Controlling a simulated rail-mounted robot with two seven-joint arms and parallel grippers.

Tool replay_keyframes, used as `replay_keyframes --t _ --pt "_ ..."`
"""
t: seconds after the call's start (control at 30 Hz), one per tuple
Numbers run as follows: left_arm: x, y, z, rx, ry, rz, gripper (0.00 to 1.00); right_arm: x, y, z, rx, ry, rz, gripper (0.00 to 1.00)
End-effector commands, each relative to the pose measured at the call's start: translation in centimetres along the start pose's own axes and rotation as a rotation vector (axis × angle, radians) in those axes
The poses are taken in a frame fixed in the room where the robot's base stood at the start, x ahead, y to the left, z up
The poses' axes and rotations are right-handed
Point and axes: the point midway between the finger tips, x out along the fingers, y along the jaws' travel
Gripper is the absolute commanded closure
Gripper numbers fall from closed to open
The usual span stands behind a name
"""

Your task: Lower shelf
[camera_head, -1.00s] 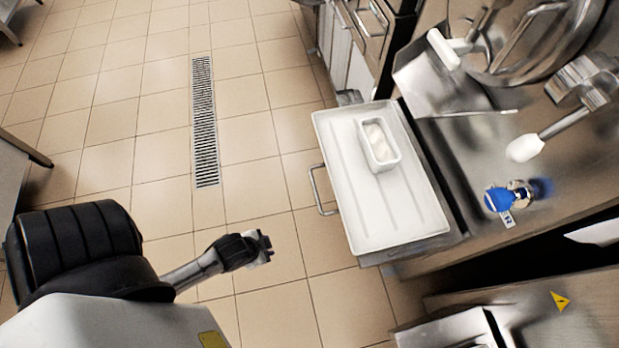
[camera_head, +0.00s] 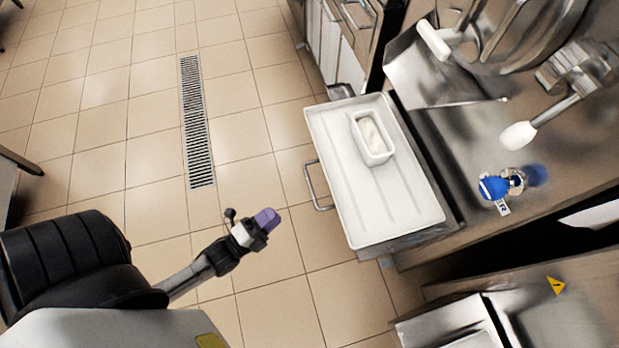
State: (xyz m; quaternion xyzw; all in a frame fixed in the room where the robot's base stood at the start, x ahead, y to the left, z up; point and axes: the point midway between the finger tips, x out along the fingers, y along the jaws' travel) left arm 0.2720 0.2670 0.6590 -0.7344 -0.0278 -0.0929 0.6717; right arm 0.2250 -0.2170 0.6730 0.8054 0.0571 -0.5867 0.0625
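A white tray (camera_head: 348,206) sits on the pulled-out metal surface at the left side of the freezer. A white rectangular tub (camera_head: 372,137) with pale contents stands upright on the tray, towards its far end. My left gripper (camera_head: 264,222) hangs over the tiled floor, left of the tray and apart from it. Its purple tip shows, but I cannot tell whether the fingers are open or shut. My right gripper is not in view. I cannot single out a lower shelf.
A metal handle (camera_head: 312,187) sticks out left of the tray. A blue-topped item (camera_head: 493,187) and a white-tipped lever (camera_head: 518,135) are on the freezer at right. A metal pan (camera_head: 470,331) is at bottom right. The floor around the drain grate (camera_head: 196,120) is clear.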

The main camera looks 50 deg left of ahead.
Motion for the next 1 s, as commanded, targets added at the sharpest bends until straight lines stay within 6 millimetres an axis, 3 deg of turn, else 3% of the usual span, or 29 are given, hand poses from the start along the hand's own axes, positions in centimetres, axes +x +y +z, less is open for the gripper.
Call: replay_keyframes --t 0.17,0.7,1.0 --pt "2.0 0.1 0.0 0.014 0.002 -0.005 0.63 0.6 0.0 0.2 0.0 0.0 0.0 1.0" --pt "11.2 0.1 0.0 0.011 0.001 -0.001 0.63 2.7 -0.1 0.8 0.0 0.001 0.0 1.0" --pt "13.4 0.1 0.0 0.011 0.0 0.002 0.63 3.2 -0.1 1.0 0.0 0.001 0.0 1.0"
